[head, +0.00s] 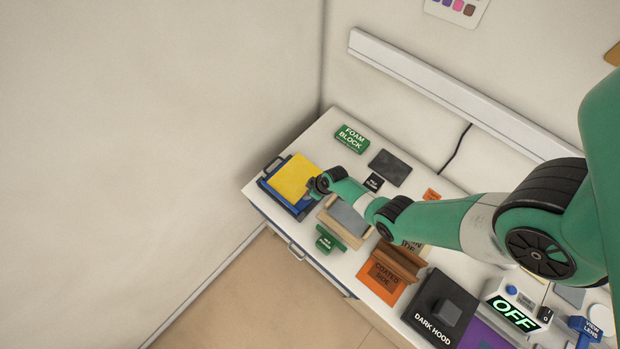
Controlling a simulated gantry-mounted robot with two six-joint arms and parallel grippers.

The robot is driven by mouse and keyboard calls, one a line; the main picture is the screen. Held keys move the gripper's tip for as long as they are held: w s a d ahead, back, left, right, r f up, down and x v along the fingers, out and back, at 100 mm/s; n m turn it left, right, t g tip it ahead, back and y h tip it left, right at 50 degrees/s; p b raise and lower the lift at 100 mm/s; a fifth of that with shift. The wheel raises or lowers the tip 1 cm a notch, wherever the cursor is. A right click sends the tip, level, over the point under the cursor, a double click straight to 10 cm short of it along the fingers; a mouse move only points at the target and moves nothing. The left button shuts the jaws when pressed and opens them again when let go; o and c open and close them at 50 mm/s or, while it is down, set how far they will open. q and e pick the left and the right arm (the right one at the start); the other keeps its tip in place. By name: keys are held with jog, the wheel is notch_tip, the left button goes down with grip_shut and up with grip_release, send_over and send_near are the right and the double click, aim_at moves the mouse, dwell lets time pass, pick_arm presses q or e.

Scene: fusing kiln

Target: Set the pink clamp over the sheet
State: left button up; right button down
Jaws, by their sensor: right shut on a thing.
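A yellow sheet (291,176) lies over a blue-edged dark tray (279,197) at the left end of the bench. My right gripper (315,188) is at the sheet's right edge, pointing left. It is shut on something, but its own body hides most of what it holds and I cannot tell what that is. I cannot make out a pink clamp anywhere in the view. Whether the gripper touches the sheet is not clear. My left gripper is not in view.
A green foam block (352,139) and a dark grey plate (390,167) lie behind my arm. A wooden cradle (345,234), a green holder (329,240), an orange coated-side mat (379,283) and a dark hood (431,321) line the front. A wall rail (440,90) runs behind.

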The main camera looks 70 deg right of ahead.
jog(key=m, duration=0.1)
jog(key=w+m+h, duration=0.1)
jog(key=shift+d+m, duration=0.2)
jog(key=shift+m, duration=0.1)
jog(key=m, duration=0.1)
jog(key=m+h+b, duration=0.1)
jog(key=shift+w+d+f+m+g, duration=0.1)
jog(key=shift+w+d+m+g, duration=0.2)
jog(key=shift+w+d, duration=0.05)
jog(key=m+b, duration=0.1)
jog(key=d+m+g+h+b, duration=0.1)
jog(key=m, duration=0.1)
jog(key=shift+w, duration=0.3)
jog(key=shift+w+d+m+g, duration=0.1)
jog(key=shift+d+m+g, duration=0.15)
jog(key=shift+m, duration=0.5)
jog(key=shift+d+m+g, duration=0.25)
jog(key=shift+m, duration=0.5)
jog(key=c, duration=0.7)
grip_release()
